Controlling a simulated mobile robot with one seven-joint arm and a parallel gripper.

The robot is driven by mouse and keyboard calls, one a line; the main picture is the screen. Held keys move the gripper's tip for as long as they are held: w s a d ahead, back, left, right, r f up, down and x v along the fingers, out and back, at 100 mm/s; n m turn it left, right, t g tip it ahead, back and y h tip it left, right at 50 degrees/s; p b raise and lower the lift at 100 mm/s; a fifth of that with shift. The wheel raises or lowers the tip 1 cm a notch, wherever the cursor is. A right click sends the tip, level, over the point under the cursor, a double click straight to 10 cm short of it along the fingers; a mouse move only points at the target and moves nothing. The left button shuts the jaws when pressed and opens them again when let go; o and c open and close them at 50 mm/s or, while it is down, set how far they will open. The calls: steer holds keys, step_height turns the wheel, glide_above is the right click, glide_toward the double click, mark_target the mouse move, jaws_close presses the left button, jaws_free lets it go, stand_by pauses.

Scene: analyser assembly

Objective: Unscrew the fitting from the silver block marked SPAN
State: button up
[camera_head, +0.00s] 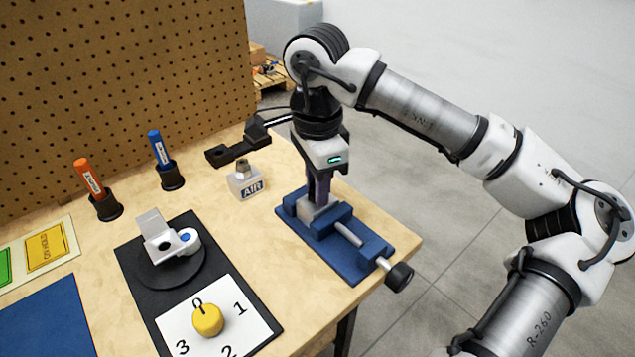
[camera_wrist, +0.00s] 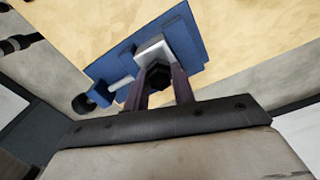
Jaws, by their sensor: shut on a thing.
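A silver block (camera_head: 307,211) is clamped in the blue vise (camera_head: 352,262) near the table's right edge. No SPAN mark is readable on it. My gripper (camera_head: 319,197) points down over the block. In the wrist view its two fingers (camera_wrist: 159,84) are shut on a dark hex fitting (camera_wrist: 156,76), with the silver block (camera_wrist: 150,52) beyond. The fitting appears seated on the block; I cannot tell how far it is screwed in. In the head view my fingers hide it.
A second silver block marked AIR (camera_head: 248,189) stands left of the vise, by a black bracket (camera_head: 228,154). The vise handle (camera_head: 398,276) juts over the front right edge. Markers in holders, a black mat (camera_head: 138,268) and a yellow knob (camera_head: 208,320) lie left.

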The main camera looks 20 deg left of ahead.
stand_by(0.3)
steer(key=n, duration=0.3)
steer(key=shift+n, duration=0.3)
steer(key=shift+r+p, duration=1.45)
steer(key=shift+r, duration=1.1)
